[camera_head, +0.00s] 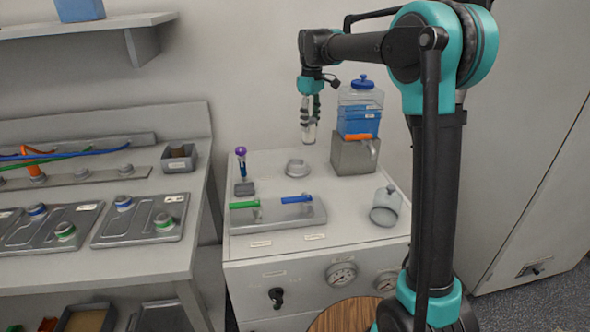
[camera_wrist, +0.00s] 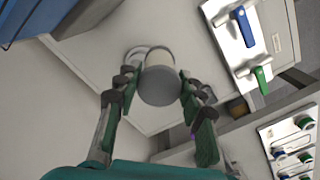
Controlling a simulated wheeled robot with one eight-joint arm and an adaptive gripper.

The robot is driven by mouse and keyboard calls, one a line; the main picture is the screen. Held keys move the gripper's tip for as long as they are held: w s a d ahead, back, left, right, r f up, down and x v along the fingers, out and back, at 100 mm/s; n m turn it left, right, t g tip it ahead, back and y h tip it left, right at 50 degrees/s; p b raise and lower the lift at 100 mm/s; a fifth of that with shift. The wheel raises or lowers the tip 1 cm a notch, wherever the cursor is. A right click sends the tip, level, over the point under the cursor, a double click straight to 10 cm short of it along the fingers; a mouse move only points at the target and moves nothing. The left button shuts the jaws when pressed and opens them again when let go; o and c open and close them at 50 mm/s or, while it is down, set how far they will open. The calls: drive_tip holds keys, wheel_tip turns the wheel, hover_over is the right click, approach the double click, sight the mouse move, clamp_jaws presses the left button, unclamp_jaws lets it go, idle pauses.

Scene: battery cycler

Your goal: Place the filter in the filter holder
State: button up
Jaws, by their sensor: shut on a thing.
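A pale filter (camera_head: 309,133), a short cylinder with a grey end, is held in my gripper (camera_head: 308,118), above the white cabinet top. In the wrist view the filter (camera_wrist: 159,82) sits between the two fingers of my gripper (camera_wrist: 156,84), which are shut on its sides. A grey ring-shaped fitting (camera_head: 297,168), which looks like the filter holder, stands on the cabinet top below and slightly left of the filter. In the wrist view this ring (camera_wrist: 133,55) is partly hidden behind the filter. The filter is clear of the surface.
A blue-filled tank (camera_head: 360,112) on a grey block (camera_head: 355,157) stands close right of my gripper. A clear grey-rimmed cup (camera_head: 385,207) lies at the right front. A valve plate with green and blue handles (camera_head: 280,213) is in front. A purple-topped item (camera_head: 241,165) stands left.

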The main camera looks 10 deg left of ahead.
drive_tip(key=w+a+r, duration=0.4)
drive_tip(key=w+a, duration=0.1)
drive_tip(key=w, duration=0.2)
wheel_tip(320, 180, down, 20)
drive_tip(key=shift+r, duration=0.2)
drive_tip(key=shift+f, duration=0.1)
drive_tip(key=o, duration=1.2)
drive_tip(key=shift+c, duration=0.2)
wheel_tip(320, 180, up, 12)
